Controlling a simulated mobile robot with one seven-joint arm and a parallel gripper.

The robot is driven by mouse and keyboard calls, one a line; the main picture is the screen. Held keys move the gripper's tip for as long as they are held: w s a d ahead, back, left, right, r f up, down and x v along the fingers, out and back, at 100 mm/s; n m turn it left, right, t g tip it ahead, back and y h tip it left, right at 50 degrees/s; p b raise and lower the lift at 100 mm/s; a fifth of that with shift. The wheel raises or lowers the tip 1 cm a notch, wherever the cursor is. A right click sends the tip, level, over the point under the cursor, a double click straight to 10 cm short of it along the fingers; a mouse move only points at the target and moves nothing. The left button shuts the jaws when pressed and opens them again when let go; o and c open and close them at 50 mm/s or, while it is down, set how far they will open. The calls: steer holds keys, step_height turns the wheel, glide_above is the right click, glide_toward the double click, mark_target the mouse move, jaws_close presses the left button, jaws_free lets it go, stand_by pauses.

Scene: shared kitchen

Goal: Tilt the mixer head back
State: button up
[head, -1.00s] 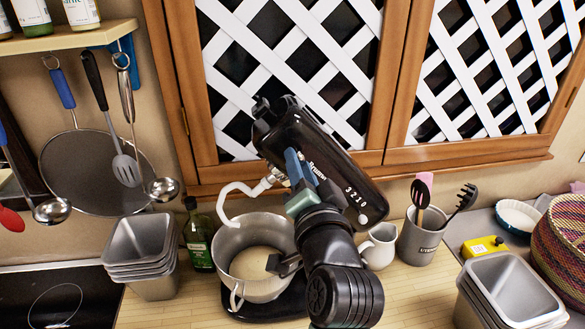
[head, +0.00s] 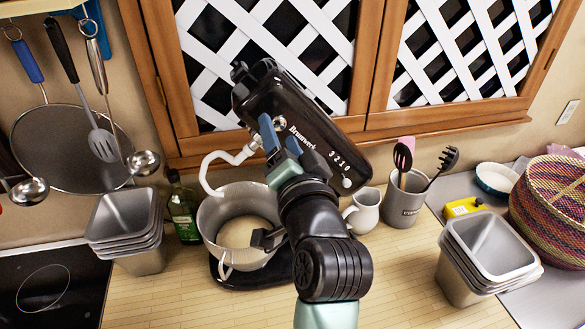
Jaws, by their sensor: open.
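The black mixer head (head: 290,125) is tilted up in the head view, with its front end raised toward the upper left. A white dough hook (head: 215,172) hangs from its underside. The metal mixing bowl (head: 212,215) stands below on the black mixer base (head: 262,273), with pale contents inside. My gripper (head: 268,135) is open, its blue fingers at the underside of the head near the hook mount. Whether the fingers touch the head cannot be told. My arm hides part of the bowl and the mixer's stand.
A green bottle (head: 183,205) and stacked metal tins (head: 125,225) stand left of the bowl. A white jug (head: 363,210), a grey utensil pot (head: 404,200), more tins (head: 487,255) and a woven basket (head: 552,210) stand to the right. The lattice cabinet (head: 265,60) is close behind the head.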

steer(key=b+v, duration=0.3)
steer(key=v, duration=0.8)
steer(key=shift+s+b, duration=0.15)
steer(key=shift+b, duration=0.2)
